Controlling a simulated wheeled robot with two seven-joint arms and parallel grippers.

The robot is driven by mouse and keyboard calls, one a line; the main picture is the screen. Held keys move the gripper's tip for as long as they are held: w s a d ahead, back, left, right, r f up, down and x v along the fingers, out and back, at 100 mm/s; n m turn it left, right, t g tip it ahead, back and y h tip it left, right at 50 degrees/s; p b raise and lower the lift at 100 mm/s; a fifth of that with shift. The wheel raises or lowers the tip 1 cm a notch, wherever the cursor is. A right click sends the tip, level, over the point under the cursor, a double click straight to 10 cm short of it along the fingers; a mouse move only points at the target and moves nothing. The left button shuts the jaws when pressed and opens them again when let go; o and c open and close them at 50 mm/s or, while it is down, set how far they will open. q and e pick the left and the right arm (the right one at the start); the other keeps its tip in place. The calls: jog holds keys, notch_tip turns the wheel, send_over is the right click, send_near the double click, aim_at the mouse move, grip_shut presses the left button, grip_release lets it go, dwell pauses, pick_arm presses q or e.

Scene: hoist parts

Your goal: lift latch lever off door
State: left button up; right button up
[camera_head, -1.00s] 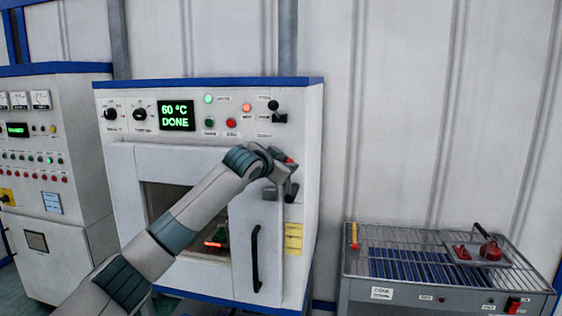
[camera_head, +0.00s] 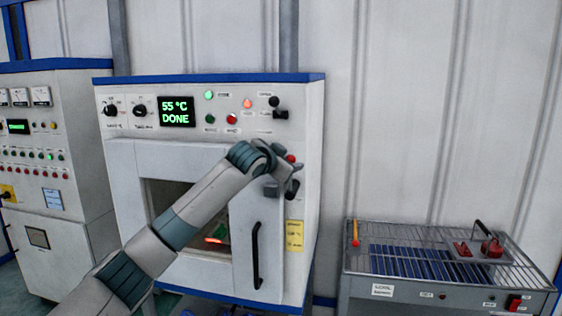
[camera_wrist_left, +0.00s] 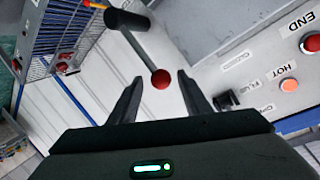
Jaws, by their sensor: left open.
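The oven door (camera_head: 262,215) is shut against the white cabinet, with a black upright handle (camera_head: 256,255). The latch lever, a dark rod with a red ball end (camera_head: 291,158), is at the door's right edge, largely hidden by my left gripper in the head view. In the left wrist view the lever (camera_wrist_left: 143,52) runs from a black cylindrical hub to its red ball. My left gripper (camera_wrist_left: 160,75) is open, with the red ball in the gap between its fingertips; contact is not visible. My right gripper is not in view.
The oven display (camera_head: 176,112) reads 55 °C DONE. Knobs and lit buttons sit above the door. A wire-topped cooling bench (camera_head: 400,250) stands at the right, bearing a tray with red parts (camera_head: 490,247). A control cabinet (camera_head: 45,170) stands at the left.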

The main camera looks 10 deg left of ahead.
pick_arm(q)
jog(key=b+v, duration=0.7)
jog(key=v, duration=1)
jog(key=shift+s+b, duration=0.2)
jog(key=shift+b, duration=0.2)
jog(key=shift+f, duration=0.1)
